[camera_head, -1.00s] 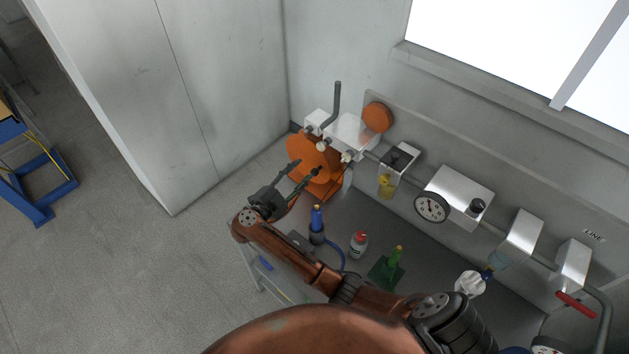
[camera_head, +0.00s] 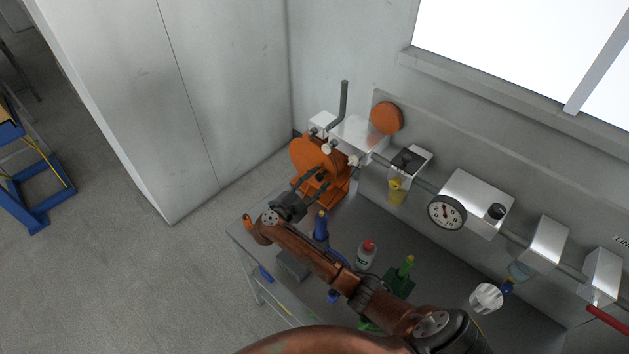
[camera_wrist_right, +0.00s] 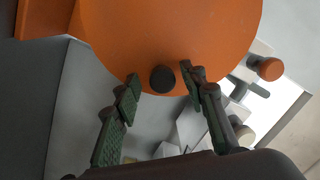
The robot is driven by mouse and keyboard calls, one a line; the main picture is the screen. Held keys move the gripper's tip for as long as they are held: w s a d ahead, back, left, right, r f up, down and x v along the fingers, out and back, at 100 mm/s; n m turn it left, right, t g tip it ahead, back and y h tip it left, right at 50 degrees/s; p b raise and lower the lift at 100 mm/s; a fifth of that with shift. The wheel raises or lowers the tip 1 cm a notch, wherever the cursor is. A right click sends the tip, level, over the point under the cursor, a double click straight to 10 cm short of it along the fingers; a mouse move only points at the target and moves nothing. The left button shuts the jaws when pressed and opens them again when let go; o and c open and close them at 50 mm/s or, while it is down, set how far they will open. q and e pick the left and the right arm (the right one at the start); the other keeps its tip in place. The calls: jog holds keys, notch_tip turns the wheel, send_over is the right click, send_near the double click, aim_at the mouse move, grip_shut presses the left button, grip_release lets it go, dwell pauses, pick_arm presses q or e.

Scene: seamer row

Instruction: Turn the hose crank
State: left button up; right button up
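The hose reel is an orange disc on an orange stand (camera_head: 313,152) at the far left end of the bench. Its crank knob, a short dark cylinder (camera_wrist_right: 162,79), sits near the disc's rim in the right wrist view. My right gripper (camera_wrist_right: 160,86) is open, with one finger on each side of the knob and visible gaps between. In the head view my right gripper (camera_head: 314,183) is in front of the reel's lower part and partly hides it. My left gripper is not in view.
On the grey bench (camera_head: 440,290) stand a blue bottle (camera_head: 321,226), a white bottle with a red cap (camera_head: 366,254) and a green bottle (camera_head: 405,268), close to my right arm. A pipe with a gauge (camera_head: 447,212) runs along the back.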

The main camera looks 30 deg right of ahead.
jog(key=shift+w+d, duration=0.15)
jog(key=shift+d, duration=0.15)
jog(key=shift+c, duration=0.4)
grip_shut()
